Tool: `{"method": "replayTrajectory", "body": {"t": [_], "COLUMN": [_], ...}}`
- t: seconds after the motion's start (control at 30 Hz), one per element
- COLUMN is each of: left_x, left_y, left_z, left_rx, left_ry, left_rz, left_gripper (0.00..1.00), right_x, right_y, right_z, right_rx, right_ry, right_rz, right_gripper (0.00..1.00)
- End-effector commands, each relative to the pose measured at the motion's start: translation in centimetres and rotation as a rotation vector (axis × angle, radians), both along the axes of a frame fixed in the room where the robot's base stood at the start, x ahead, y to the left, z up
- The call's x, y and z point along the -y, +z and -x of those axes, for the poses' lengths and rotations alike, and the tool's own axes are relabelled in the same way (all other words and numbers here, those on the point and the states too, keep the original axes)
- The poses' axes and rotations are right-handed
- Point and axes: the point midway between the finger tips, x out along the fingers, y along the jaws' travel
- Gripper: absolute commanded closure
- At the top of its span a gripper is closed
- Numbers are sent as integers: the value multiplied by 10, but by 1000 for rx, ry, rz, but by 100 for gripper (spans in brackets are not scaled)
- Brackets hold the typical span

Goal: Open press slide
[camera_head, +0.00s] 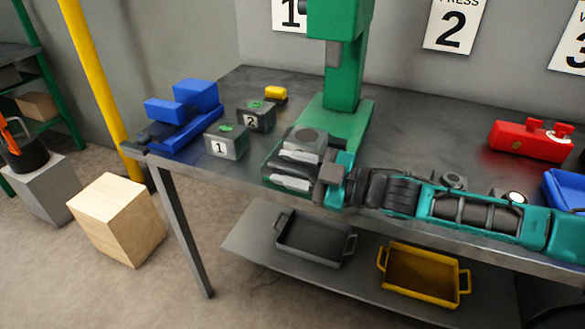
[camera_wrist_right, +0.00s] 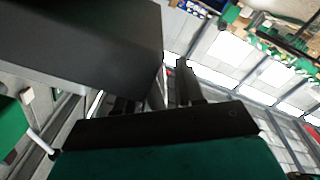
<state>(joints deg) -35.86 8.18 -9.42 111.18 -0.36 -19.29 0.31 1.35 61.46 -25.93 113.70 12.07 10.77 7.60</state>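The green press (camera_head: 344,85) stands on the dark workbench. At its foot is a dark slide block (camera_head: 303,138) with a round grey disc on top. My right gripper (camera_head: 295,170) reaches in from the right at the block's front. Its two pale grey fingers show one above the other, with dark material between or behind them. In the right wrist view a large dark block (camera_wrist_right: 80,40) fills the upper left, close to the fingers (camera_wrist_right: 185,82). It partly hides one finger, so I cannot tell whether they grip anything. My left gripper is not in view.
Two numbered blocks, 1 (camera_head: 227,141) and 2 (camera_head: 257,116), and a blue fixture (camera_head: 187,115) stand left of the press. A red box (camera_head: 530,142) is at the right. A grey tray (camera_head: 313,240) and yellow tray (camera_head: 420,275) sit on the lower shelf.

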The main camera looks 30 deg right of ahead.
Motion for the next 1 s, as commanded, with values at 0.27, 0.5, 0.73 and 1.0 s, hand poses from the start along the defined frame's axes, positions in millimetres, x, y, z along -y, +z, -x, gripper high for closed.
{"method": "replayTrajectory", "body": {"t": [0.27,0.5,0.73,1.0], "left_x": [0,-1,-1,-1], "left_y": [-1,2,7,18], "left_z": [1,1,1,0], "left_rx": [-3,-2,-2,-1], "left_ry": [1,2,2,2], "left_rz": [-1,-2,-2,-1], "left_gripper": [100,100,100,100], "right_x": [8,24,39,57], "right_y": [-1,-1,0,1], "right_z": [9,28,46,67], "right_rx": [-3,-5,-5,-6], "right_ry": [-2,-1,-1,-2], "right_rz": [1,1,1,1], "right_gripper": [62,62,62,62]}}
